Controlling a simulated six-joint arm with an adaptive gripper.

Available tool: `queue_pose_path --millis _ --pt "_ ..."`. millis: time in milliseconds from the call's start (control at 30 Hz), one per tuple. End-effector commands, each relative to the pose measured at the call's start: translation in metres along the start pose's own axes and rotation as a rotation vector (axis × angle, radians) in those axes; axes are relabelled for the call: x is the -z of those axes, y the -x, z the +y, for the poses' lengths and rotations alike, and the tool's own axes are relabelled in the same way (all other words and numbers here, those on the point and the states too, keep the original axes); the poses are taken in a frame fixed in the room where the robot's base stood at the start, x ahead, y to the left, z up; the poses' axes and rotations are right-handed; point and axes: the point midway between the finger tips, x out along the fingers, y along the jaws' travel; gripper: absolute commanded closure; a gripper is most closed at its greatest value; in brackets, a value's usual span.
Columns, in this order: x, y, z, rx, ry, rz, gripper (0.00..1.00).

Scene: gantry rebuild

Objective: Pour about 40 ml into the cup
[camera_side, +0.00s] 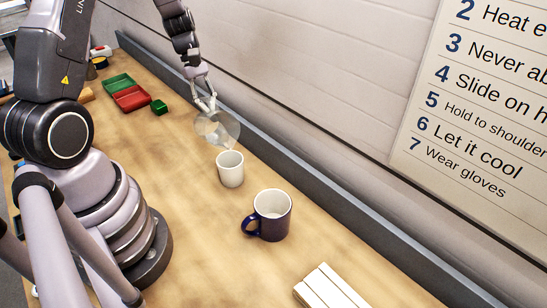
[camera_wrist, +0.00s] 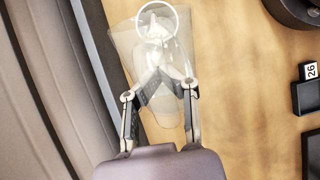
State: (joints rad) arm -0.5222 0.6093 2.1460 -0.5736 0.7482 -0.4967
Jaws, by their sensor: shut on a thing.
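A clear, see-through jug (camera_side: 217,129) is held in my gripper (camera_side: 207,105), above and just behind the white cup (camera_side: 230,170). The jug is tilted, with its lip side toward the cup. The white cup stands upright on the bench. In the wrist view the clear jug (camera_wrist: 127,48) lies between and beyond the fingers of my gripper (camera_wrist: 161,82), which is shut on it. A white ring, apparently the cup's rim (camera_wrist: 177,20), shows at the top there, partly through the jug. I cannot make out the liquid level or a stream.
A dark blue mug (camera_side: 273,222) with a white inside stands in front of the cup. White strips (camera_side: 328,288) lie at the near edge. A green tray (camera_side: 117,82), a red tray (camera_side: 131,98) and a green block (camera_side: 159,107) lie farther back. A grey rail (camera_side: 330,187) runs along the wall.

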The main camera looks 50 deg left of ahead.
Motion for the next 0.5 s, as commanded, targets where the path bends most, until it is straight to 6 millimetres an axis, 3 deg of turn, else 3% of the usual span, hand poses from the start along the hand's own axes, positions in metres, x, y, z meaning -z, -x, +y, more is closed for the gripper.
queue_pose_path --millis 500 --pt "-0.0034 -0.0035 0.0000 -0.002 0.003 0.082 1.00"
